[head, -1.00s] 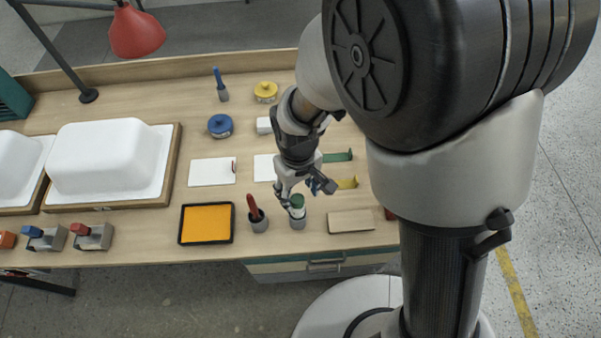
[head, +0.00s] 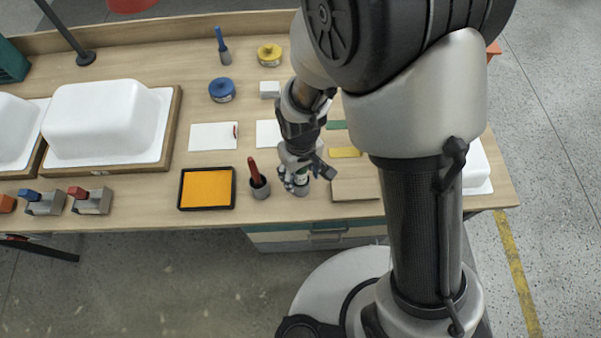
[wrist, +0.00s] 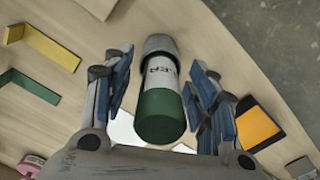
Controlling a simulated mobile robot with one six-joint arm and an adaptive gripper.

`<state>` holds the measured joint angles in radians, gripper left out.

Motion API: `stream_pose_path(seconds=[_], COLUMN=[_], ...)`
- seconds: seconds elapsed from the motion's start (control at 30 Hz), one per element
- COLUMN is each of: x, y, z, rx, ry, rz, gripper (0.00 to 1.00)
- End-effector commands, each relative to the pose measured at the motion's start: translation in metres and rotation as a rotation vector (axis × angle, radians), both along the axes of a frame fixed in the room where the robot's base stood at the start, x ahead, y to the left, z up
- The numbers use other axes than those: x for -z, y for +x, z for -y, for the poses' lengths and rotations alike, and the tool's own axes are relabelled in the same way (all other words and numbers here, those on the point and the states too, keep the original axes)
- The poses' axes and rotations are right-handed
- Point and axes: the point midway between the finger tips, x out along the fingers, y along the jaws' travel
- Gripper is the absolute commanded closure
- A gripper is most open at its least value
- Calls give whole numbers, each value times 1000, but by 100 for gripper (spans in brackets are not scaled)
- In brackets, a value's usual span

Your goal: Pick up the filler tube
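The filler tube (wrist: 160,100) is a green tube with a white lettered band, standing in a grey cup (wrist: 159,44). In the wrist view it lies between the two blue-padded fingers of my gripper (wrist: 158,92). The fingers are open, with a gap on each side of the tube. In the head view my gripper (head: 296,178) is right over the tube's cup (head: 297,189) near the bench's front edge, and the gripper hides most of the tube.
A cup with a red-handled tool (head: 259,184) stands close on the left. Farther left is an orange pad in a black tray (head: 181,190). A flat tan block (head: 355,188) lies on the right. White tub shells (head: 105,118) stand at the left.

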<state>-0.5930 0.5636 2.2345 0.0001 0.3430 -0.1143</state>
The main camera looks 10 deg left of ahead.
Motion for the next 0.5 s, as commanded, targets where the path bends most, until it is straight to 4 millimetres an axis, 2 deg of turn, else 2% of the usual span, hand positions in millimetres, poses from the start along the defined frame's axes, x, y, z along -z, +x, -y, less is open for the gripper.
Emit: stream_pose_path(seconds=[0.07, 0.5], x=[0, 0], y=[0, 0], z=[0, 0], rx=[0, 0], ry=[0, 0], rz=[0, 0], gripper=[54, 84])
